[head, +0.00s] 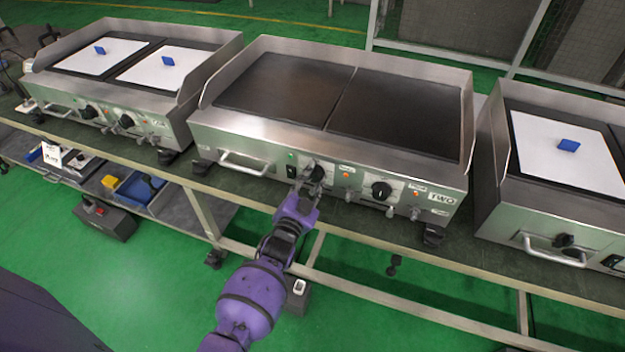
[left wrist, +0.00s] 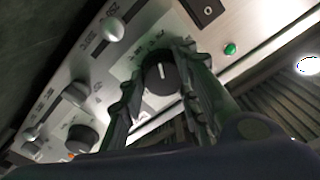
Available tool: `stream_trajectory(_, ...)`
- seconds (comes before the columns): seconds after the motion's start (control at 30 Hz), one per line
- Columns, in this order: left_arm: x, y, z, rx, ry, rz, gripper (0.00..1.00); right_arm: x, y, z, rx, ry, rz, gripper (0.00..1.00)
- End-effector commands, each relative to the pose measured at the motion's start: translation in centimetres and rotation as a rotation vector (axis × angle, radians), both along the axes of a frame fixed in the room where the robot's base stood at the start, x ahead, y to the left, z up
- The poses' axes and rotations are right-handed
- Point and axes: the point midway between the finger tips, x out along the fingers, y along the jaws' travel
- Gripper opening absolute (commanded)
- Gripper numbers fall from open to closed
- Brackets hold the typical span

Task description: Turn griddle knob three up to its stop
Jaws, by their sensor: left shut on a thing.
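A round black knob (head: 317,172) sits on the front panel of the middle griddle (head: 225,131), which is labelled TWO. It is the left of the two knobs on that panel. My left gripper (head: 308,188) reaches up to it from below. In the left wrist view, my left gripper (left wrist: 158,75) has a finger on each side of the black knob (left wrist: 161,78), shut on it. A white pointer line on the knob points roughly up in that view. No number is readable on the knob. My right gripper is not in view.
A second black knob (head: 381,190) is to the right on the same panel. A metal handle (head: 243,164) juts out at the panel's left. Other griddles stand on both sides, with white sheets (head: 95,62) on top. The bench edge runs below the panels.

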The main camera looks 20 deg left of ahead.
Motion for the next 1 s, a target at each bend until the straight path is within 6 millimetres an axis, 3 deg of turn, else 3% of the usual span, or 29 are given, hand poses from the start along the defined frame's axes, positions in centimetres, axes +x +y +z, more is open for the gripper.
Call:
stream_trajectory(0.03,0.16,-0.80,0.30,0.013,-0.007,-0.011,0.04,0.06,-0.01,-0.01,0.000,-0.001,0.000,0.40)
stream_trajectory(0.67,0.04,-0.78,-0.06,0.063,-0.002,-0.010,0.04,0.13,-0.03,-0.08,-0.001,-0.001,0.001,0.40)
stream_trajectory(0.7,0.03,-0.78,-0.08,0.063,-0.001,-0.010,0.33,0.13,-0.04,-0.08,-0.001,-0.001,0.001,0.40)
stream_trajectory(0.8,0.03,-0.74,-0.08,0.063,-0.002,-0.009,0.44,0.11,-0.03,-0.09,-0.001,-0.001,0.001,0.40)
stream_trajectory(1.0,0.05,-0.52,0.02,0.063,-0.004,-0.007,0.44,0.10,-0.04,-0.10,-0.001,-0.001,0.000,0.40)
